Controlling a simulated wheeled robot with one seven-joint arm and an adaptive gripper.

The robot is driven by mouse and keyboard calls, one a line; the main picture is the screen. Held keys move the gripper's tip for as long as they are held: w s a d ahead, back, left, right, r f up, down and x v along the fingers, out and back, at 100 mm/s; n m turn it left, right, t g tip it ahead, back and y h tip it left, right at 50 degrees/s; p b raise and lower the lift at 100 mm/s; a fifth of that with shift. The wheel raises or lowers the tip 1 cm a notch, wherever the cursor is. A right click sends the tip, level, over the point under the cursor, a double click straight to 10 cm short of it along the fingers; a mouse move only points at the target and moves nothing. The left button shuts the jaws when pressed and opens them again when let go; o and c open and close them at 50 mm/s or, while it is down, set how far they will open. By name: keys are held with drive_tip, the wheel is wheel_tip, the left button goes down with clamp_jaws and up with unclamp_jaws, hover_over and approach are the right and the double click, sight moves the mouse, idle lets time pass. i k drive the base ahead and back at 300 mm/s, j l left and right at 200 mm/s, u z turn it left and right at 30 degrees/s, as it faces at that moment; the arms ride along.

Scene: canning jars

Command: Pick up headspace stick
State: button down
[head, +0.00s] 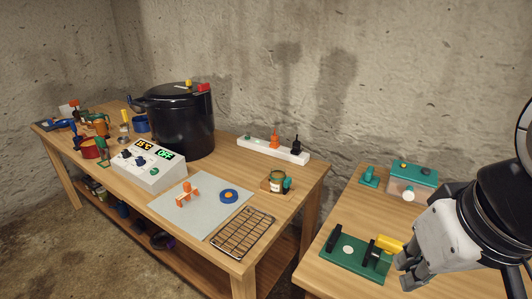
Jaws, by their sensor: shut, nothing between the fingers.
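A yellow piece (389,244), perhaps the handle of the headspace stick, sits at a dark post of a green holder (340,262) on the right table. Whether it is the stick is not certain at this size. My gripper (405,275) is at the right, shut and empty, just in front of and to the right of the yellow piece. Its white body hides what lies behind it. Whether the fingers touch the holder cannot be told.
A gap separates the right table from the left bench, which holds a black canner (182,125), control box (149,165), grey mat (205,222), wire rack (243,234), jar (276,180) and power strip (270,150).

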sight(188, 191)
drive_tip(key=i+j+z, duration=0.15)
drive_tip(key=j, duration=0.4)
drive_tip(key=i+j+z, duration=0.1)
drive_tip(key=j, duration=0.5)
drive_tip(key=i+j+z, duration=0.15)
drive_tip(key=j, duration=0.45)
drive_tip(key=i+j+z, duration=0.1)
drive_tip(key=j, duration=0.5)
